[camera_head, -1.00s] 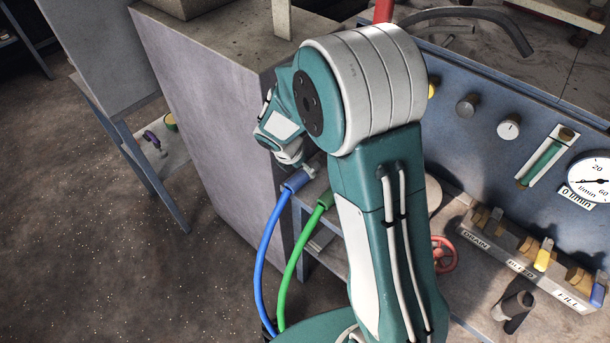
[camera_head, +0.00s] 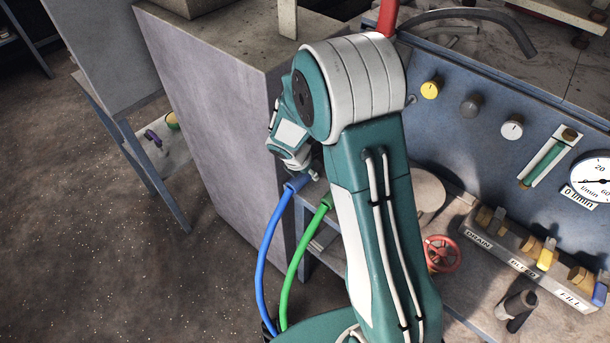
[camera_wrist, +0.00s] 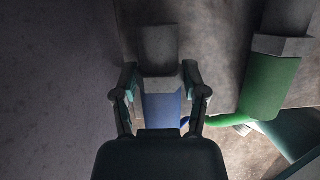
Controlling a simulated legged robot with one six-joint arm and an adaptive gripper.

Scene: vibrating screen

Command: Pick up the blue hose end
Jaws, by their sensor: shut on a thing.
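The blue hose end (camera_head: 298,183) is at the edge of the bench, with its blue hose hanging down in a curve. My gripper (camera_head: 311,176) is at its top in the head view, partly hidden by my own wrist. In the wrist view the blue hose end (camera_wrist: 162,108) lies between the two fingers of my gripper (camera_wrist: 161,82), which are shut on it. A grey fitting (camera_wrist: 159,50) is in line with it beyond the fingertips. I cannot tell whether the hose end is joined to a port.
A green hose end (camera_head: 325,202) is close on the right; it also shows in the wrist view (camera_wrist: 268,86). A tall grey cabinet wall (camera_head: 225,130) stands to the left. A red handwheel (camera_head: 441,254) and a valve block (camera_head: 520,250) are to the right.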

